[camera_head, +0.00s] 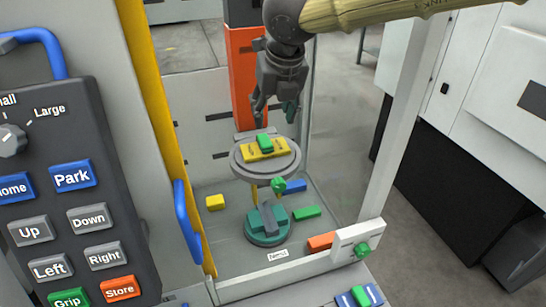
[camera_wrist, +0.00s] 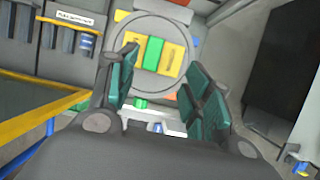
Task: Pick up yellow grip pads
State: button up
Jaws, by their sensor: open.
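The yellow grip pads (camera_head: 251,153) lie flat on a round grey disc (camera_head: 240,168) on a stand, with a green block (camera_head: 264,142) across their middle. In the wrist view, yellow pads (camera_wrist: 172,60) show on both sides of the green block (camera_wrist: 153,52), inside the disc's ring. My gripper (camera_head: 276,107) is open and empty, pointing down a little above the disc, slightly to the right of the pads in the head view. Its teal finger pads stand apart in the wrist view (camera_wrist: 160,70). It appears not to touch the pads.
A separate yellow block (camera_head: 215,202), a blue block (camera_head: 304,214) and a green block (camera_head: 307,212) lie low in the bay. An orange post (camera_head: 243,75) stands behind. A button panel (camera_head: 75,215) and a blue handle (camera_head: 187,220) border the left; a white frame post (camera_head: 400,110) borders the right.

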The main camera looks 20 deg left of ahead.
aim_at(266, 140)
jog(key=p+x, duration=0.1)
jog(key=x, duration=0.1)
jog(key=p+x, duration=0.1)
jog(key=x, duration=0.3)
jog(key=shift+s+a+f+p, duration=0.2)
jog(key=shift+f+p, duration=0.05)
jog(key=shift+p, duration=0.15)
jog(key=shift+w+a+f+p, duration=0.1)
jog(key=shift+w+f+p, duration=0.05)
jog(key=shift+f+p, duration=0.2)
jog(key=shift+a+f, duration=0.15)
jog(key=shift+f, duration=0.25)
jog(key=shift+s+a+f, duration=0.15)
jog(key=shift+s+f, duration=0.15)
jog(key=shift+s, duration=0.2)
jog(key=shift+w+f, duration=0.35)
jog(key=shift+w, duration=0.2)
jog(key=c, duration=0.3)
jog(key=shift+s+r, duration=0.15)
jog(key=shift+s, duration=0.15)
jog(key=c, duration=0.7)
jog(key=shift+w, duration=0.15)
grip_shut()
